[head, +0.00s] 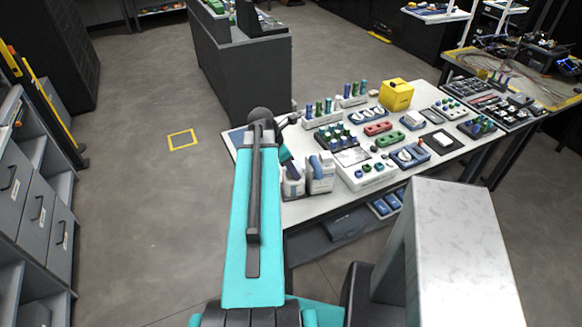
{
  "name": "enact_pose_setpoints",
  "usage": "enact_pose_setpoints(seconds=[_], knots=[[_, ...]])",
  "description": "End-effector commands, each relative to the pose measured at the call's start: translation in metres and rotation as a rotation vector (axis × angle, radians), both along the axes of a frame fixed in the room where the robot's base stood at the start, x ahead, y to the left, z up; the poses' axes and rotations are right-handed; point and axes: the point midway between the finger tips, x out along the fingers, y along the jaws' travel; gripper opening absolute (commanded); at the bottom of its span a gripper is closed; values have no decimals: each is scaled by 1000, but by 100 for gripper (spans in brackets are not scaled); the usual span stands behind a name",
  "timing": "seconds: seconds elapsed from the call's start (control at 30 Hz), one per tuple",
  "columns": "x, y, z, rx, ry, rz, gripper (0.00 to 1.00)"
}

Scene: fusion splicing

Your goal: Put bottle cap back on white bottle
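A white bottle-like container (293,185) stands near the left end of the long white table, partly hidden behind my cyan arm. A larger white container with blue markings (320,174) stands right beside it. Their tops are too small and too covered to tell whether either has a cap. I cannot pick out a loose bottle cap among the small parts on the table. My arm rises from the bottom of the head view to a dark joint near the table's left end.
The white table (300,210) holds racks of green and blue bottles (320,107), a yellow box (396,94), a red tray (378,128) and a white tray of small round parts (367,175). A dark cabinet (245,70) stands behind. Floor at left is open.

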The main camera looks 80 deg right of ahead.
Motion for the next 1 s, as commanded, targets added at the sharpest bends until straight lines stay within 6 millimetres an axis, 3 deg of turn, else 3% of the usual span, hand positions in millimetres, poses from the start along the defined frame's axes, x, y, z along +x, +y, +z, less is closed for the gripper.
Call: enact_pose_setpoints(seconds=[0.17, 0.2, 0.3, 0.63, 1.0], knots=[[0, 0, 0, 0, 0, 0, 26], [0, 0, 0, 0, 0, 0, 52], [0, 0, 0, 0, 0, 0, 68], [0, 0, 1, 0, 0, 0, 68], [0, 0, 20, 0, 0, 0, 68]])
